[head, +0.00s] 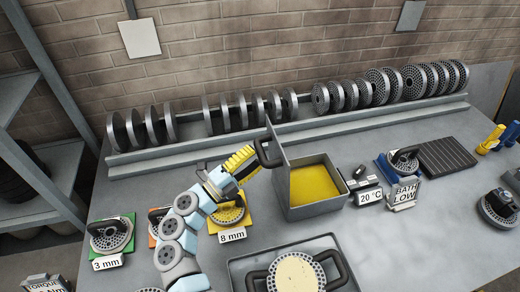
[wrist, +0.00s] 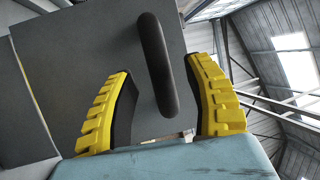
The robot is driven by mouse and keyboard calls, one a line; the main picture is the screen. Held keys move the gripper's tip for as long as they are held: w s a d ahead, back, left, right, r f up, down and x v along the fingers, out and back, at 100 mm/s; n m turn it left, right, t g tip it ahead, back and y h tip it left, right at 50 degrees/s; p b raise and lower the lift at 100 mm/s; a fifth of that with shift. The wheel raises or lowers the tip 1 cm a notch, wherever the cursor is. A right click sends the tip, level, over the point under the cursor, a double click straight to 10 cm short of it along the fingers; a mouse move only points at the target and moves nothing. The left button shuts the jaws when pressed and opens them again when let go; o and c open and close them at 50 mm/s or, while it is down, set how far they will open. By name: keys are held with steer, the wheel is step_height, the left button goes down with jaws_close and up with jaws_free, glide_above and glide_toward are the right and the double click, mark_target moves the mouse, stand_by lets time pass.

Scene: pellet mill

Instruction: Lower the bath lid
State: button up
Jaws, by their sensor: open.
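The bath (head: 318,211) is a grey box with yellow contents showing inside. Its grey lid (head: 280,145) stands raised, roughly upright, at the box's left side. A dark handle (head: 264,153) is on the lid's left face. My gripper (head: 252,163), with yellow ribbed fingers, is at the handle from the left. In the wrist view the lid (wrist: 90,60) fills much of the left and middle. The handle (wrist: 153,50) stands between the two open fingers of my gripper (wrist: 160,78), with a visible gap on each side. The handle's far side is hidden.
A "20 °C" sign (head: 370,196) and a "BATH LOW" sign (head: 404,193) stand right of the bath. A grey tray (head: 238,273) with a die is in front. The 8 mm die (head: 229,213) lies below my gripper. A rack of dies (head: 290,126) runs behind.

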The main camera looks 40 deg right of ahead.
steer(key=shift+x, duration=1.4)
jaws_close()
